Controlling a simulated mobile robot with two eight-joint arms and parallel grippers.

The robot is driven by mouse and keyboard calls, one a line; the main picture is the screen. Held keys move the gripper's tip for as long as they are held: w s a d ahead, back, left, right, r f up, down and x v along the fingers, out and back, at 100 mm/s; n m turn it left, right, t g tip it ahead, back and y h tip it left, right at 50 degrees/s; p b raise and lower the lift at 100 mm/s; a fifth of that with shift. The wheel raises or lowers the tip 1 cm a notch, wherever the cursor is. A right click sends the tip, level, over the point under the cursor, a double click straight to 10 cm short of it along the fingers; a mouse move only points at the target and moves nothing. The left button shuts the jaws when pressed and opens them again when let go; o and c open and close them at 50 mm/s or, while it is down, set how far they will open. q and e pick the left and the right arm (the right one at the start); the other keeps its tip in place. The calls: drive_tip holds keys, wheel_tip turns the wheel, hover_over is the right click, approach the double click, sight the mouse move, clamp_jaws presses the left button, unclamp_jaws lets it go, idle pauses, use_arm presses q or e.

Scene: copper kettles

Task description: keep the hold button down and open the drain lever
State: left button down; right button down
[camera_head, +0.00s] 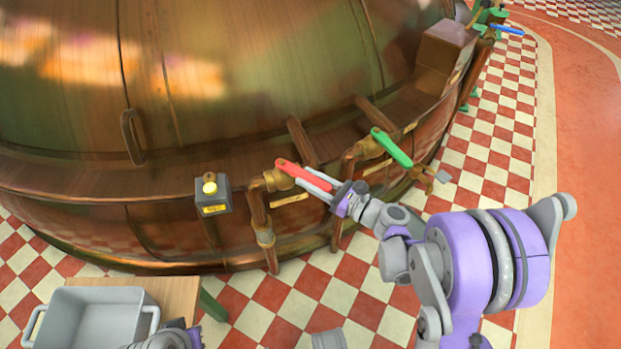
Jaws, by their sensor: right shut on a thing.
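A small grey box with a round yellow button (210,188) and a yellow label stands in front of the copper kettle, left of the levers. Nothing touches the button. A red lever (292,170) sits on a brass valve and pipe to its right. My right gripper (318,184) is shut on the red lever, its pale fingers lying along it. A green lever (391,147) sits on another valve further right, apart from the gripper. I cannot read which lever is the drain lever. My left gripper does not show; only a bit of grey and purple arm shows at the bottom edge.
The large copper kettle (250,90) fills the back. A grey bin (85,296) stands on a wooden table at the lower left. A blue lever (507,30) shows far off at the upper right. Checkered floor is open at the right.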

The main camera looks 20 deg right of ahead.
sight(295, 166)
drive_tip(key=shift+w+d+n+g+y, duration=0.6)
drive_tip(key=shift+n+g+y, duration=0.2)
drive_tip(key=shift+g+y, duration=0.1)
drive_tip(key=w+n+g+y, duration=0.1)
drive_tip(key=g, duration=0.1)
drive_tip(key=d+n+g+y, duration=0.1)
drive_tip(key=n+g, duration=0.1)
drive_tip(key=shift+w+d+y+p, duration=0.1)
drive_tip(key=shift+w+y+p, duration=0.25)
drive_tip(key=shift+y, duration=0.05)
drive_tip(key=c, duration=0.6)
unclamp_jaws()
drive_tip(key=shift+o, duration=0.2)
drive_tip(key=p+v, duration=0.1)
drive_tip(key=v, duration=0.9)
drive_tip(key=shift+s+d, duration=0.25)
drive_tip(key=shift+d, duration=0.05)
